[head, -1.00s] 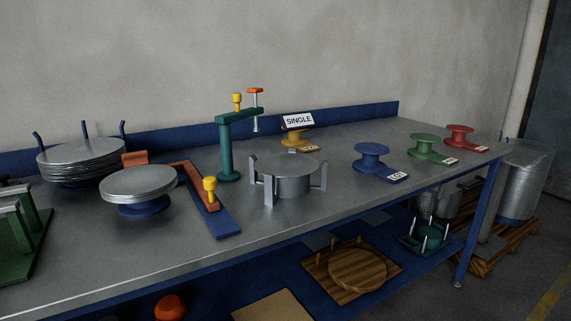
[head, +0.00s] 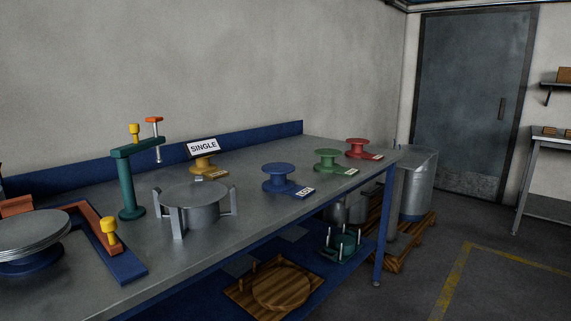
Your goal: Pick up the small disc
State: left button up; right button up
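A short stack of round silver discs (head: 32,230) sits on a blue stand (head: 32,262) at the left edge of the head view, partly cut off. A grey drum with a flat round top (head: 195,196) stands among several upright grey posts near the middle of the bench. I cannot tell from this view which disc is the small one. Neither of my grippers shows.
The metal bench (head: 250,215) carries a green clamp post (head: 131,185), a blue plate with an orange bar (head: 98,232), and yellow, blue (head: 280,178), green (head: 328,160) and red (head: 360,148) spool stands. A "SINGLE" sign (head: 203,147) tops the yellow one. Floor at right is open.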

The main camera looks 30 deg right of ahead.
aim_at(195, 194)
jog(key=u, duration=0.1)
jog(key=k, duration=0.45)
jog(key=z, duration=0.95)
jog(key=i, duration=0.95)
